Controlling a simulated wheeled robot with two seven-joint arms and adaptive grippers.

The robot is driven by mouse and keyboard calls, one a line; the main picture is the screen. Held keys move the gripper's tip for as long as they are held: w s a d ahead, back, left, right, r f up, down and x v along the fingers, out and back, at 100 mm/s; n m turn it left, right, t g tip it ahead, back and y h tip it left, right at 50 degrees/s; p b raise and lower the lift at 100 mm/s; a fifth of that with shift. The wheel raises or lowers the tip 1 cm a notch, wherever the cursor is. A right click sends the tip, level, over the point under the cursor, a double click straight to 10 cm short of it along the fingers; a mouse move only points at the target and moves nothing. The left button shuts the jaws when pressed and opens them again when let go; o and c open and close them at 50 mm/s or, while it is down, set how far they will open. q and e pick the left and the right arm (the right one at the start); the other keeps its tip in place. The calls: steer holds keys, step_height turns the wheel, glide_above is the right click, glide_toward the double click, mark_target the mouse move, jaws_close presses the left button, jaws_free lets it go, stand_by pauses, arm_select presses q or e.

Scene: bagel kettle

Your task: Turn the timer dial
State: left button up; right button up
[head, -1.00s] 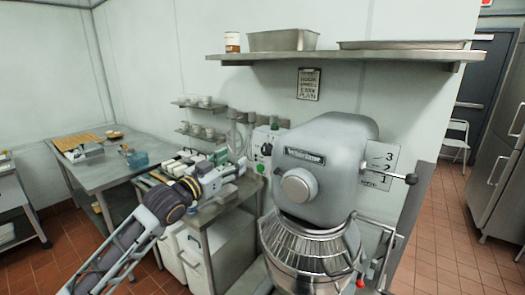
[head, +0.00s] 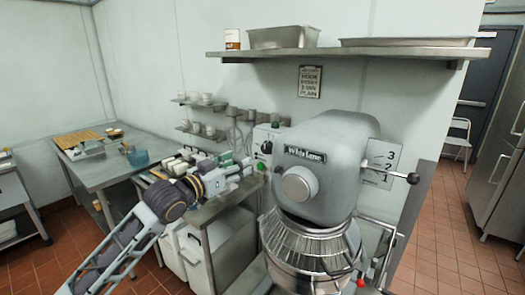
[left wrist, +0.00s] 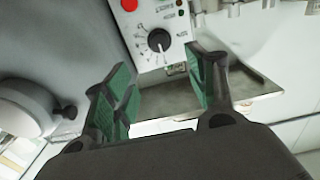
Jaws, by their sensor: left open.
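The timer dial (left wrist: 159,40) is a black round knob with a white pointer line and a printed scale, on a pale control panel (left wrist: 148,58). The dial also shows small in the head view (head: 266,147), on the panel left of the mixer. My left gripper (left wrist: 160,72) is open and empty, its green-padded fingers spread with the dial beyond and between their tips. It is apart from the dial. In the head view the left gripper (head: 248,168) is just below and left of the panel. My right gripper is not in view.
A large grey mixer (head: 325,170) with a wire bowl guard stands close right of the panel. A steel worktable (head: 115,170) is at the left, and a wall shelf (head: 350,54) runs above. A red button (left wrist: 129,5) sits near the dial.

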arm_select(q)
steer(key=shift+w+d, duration=0.1)
steer(key=p, duration=0.2)
glide_toward(262, 150)
steer(key=shift+s+d+r+x, duration=0.35)
steer(key=shift+d+r+x, duration=0.15)
steer(key=shift+x, duration=2.75)
steer(key=shift+p+x, duration=0.35)
steer(key=shift+x, duration=0.7)
steer(key=shift+f, duration=0.1)
steer(key=shift+c, duration=0.4)
steer(key=c, duration=0.9)
